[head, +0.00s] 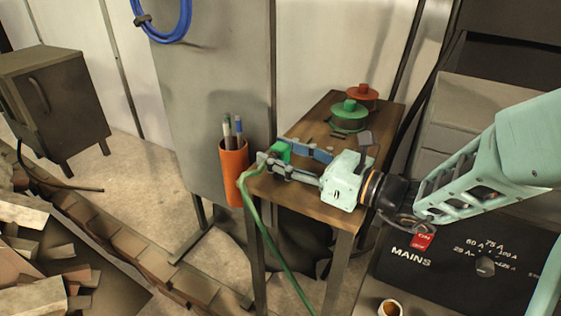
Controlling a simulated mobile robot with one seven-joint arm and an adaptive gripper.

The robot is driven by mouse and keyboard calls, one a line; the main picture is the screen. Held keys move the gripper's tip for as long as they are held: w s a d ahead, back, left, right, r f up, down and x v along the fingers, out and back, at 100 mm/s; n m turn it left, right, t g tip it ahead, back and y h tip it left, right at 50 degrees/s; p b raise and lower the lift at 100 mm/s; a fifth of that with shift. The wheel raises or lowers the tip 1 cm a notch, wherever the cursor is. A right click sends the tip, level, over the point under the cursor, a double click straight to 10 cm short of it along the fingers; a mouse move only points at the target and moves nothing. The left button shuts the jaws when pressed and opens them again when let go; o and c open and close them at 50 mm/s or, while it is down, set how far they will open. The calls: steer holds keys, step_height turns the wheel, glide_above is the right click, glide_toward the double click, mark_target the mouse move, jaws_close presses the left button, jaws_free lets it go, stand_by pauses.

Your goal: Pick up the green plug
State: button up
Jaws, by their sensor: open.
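The green plug (283,149) is a small green block at the near left end of the wooden table (318,117). A green cable (262,225) hangs over the table's left edge and runs down to the floor. My gripper (273,158) is low over the table, reaching in from the right, with its fingers open around or right beside the plug. The fingers hide part of the plug, and I cannot tell whether they touch it.
A green reel (348,117) and a red reel (361,97) stand on the table's far end. An orange pen cup (233,172) is close left of my gripper. A black mains box (470,265) stands at the right. Bricks and rubble (60,245) lie at the left.

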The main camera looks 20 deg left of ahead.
steer(key=shift+c, duration=0.2)
jaws_close()
steer(key=shift+r, duration=0.15)
